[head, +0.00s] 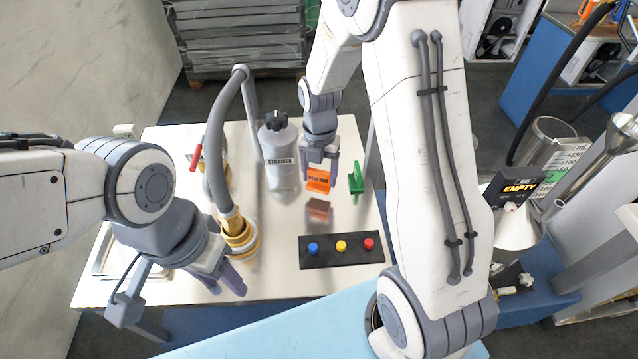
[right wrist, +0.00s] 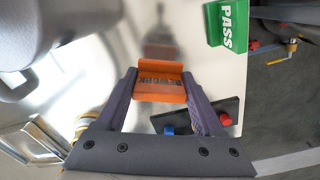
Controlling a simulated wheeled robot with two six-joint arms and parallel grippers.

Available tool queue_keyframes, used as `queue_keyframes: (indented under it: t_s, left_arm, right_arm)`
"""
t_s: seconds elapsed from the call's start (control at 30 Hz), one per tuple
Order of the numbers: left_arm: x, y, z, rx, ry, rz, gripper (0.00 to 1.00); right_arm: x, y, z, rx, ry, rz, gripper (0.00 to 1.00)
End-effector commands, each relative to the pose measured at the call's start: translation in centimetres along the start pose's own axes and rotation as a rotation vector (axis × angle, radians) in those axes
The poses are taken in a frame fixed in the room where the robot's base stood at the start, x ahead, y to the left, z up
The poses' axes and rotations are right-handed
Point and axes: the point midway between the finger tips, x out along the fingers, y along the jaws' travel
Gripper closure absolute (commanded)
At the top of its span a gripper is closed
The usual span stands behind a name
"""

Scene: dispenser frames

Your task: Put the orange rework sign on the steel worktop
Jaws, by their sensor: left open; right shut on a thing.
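The orange rework sign (head: 317,181) is between the fingers of my right gripper (head: 320,166). In the right wrist view, the sign (right wrist: 161,86) shows its dark lettering, with a finger against each side. My right gripper is shut on it. The steel worktop (head: 283,222) lies below; a reflection of the sign shows on it, with a gap that suggests the sign is held a little above the surface. My left gripper (head: 224,281) is open and empty over the front left of the worktop.
A green PASS sign (head: 356,178) stands just right of the orange one. A grey canister (head: 280,160) stands to the left. A black pad (head: 325,260) with blue, yellow and red buttons lies in front. A grey hose (head: 216,150) with a brass fitting (head: 238,238) stands near my left gripper.

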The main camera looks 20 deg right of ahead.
Motion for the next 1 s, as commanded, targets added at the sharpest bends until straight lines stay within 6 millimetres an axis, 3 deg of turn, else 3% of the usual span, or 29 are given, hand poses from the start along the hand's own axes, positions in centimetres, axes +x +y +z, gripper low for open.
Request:
queue_keyframes:
  t_s: [0.2,0.63,0.67,0.7,0.73,1.0]
  left_arm:
    - [-0.3,0.0,0.0,0.000,0.000,0.000,0.50]
    - [0.0,0.0,0.0,0.000,0.000,0.000,0.50]
    - [-0.1,0.0,0.0,0.000,0.000,0.000,0.50]
    - [-0.1,0.0,0.0,0.000,0.000,0.000,0.50]
    - [-0.1,0.0,0.0,0.000,0.000,0.000,0.50]
    - [-0.1,0.0,0.0,0.000,0.000,0.000,0.50]
  right_arm:
    - [3.0,-0.1,-0.1,0.001,0.004,-0.003,0.87]
    - [3.8,-0.1,0.0,0.002,0.001,-0.001,0.87]
    - [3.8,-0.1,0.0,0.002,0.001,-0.001,0.23]
    - [3.7,-0.1,0.0,0.002,0.001,-0.001,0.08]
    - [3.7,-0.1,0.0,0.002,0.001,-0.001,0.01]
    - [3.6,-0.1,0.0,0.002,0.001,-0.001,0.01]
